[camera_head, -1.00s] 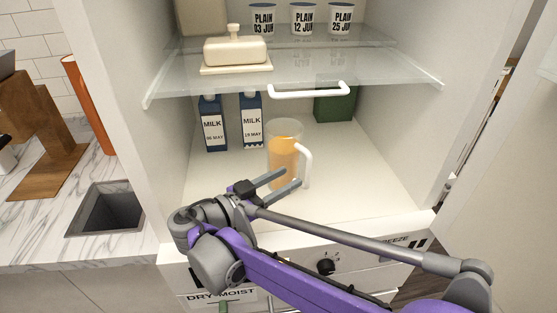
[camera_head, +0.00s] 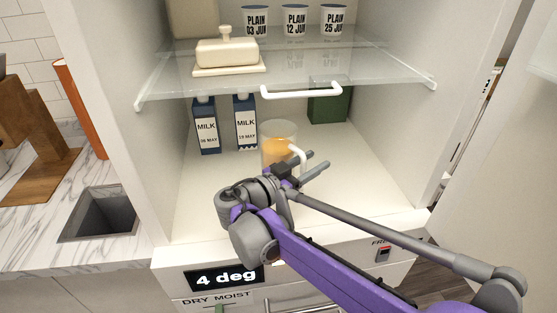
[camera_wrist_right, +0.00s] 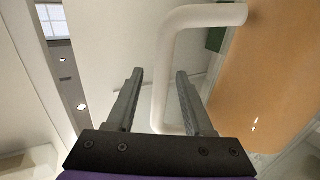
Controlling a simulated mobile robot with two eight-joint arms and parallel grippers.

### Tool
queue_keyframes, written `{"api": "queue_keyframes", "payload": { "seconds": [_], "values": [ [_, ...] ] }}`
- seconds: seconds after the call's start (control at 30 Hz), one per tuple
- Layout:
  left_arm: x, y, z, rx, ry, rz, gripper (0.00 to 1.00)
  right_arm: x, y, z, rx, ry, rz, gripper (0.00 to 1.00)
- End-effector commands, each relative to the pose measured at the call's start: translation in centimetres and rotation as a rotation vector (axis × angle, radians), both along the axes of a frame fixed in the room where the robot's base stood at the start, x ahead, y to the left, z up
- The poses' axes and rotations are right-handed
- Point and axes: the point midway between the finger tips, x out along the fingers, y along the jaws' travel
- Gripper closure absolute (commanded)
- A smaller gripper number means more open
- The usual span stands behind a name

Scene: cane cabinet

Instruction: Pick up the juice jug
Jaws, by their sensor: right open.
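The juice jug (camera_head: 278,146) is a clear jug with orange juice and a white handle. It stands upright on the fridge's lower floor. My right gripper (camera_head: 316,164) is open at the jug's handle side, and it partly hides the jug's lower part. In the right wrist view the white handle (camera_wrist_right: 166,70) shows between and beyond the two open fingers (camera_wrist_right: 158,92), and the orange jug body (camera_wrist_right: 265,75) fills the right side. I cannot tell whether a finger touches the handle. My left gripper is not in view.
Two milk cartons (camera_head: 246,122) stand left of the jug, and a green box (camera_head: 327,104) stands behind right. A glass shelf (camera_head: 300,68) with a white front bar hangs above, holding a butter dish (camera_head: 228,52) and cups (camera_head: 295,20). The fridge floor (camera_head: 365,175) is clear at right.

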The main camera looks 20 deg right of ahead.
Motion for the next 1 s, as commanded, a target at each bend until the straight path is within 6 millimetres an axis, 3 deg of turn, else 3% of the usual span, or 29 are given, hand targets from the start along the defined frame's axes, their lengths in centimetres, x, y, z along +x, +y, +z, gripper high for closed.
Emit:
{"api": "queue_keyframes", "payload": {
  "seconds": [0.13,0.4,1.0],
  "values": [
    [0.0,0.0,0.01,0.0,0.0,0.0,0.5,0.0,0.03,0.01,0.0,0.0,0.0,0.52],
    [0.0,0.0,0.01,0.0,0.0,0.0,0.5,-0.01,0.04,0.01,0.0,0.0,0.0,1.0],
    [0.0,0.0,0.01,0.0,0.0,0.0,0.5,-0.02,0.04,0.0,0.0,0.001,0.0,1.0]
  ]
}}
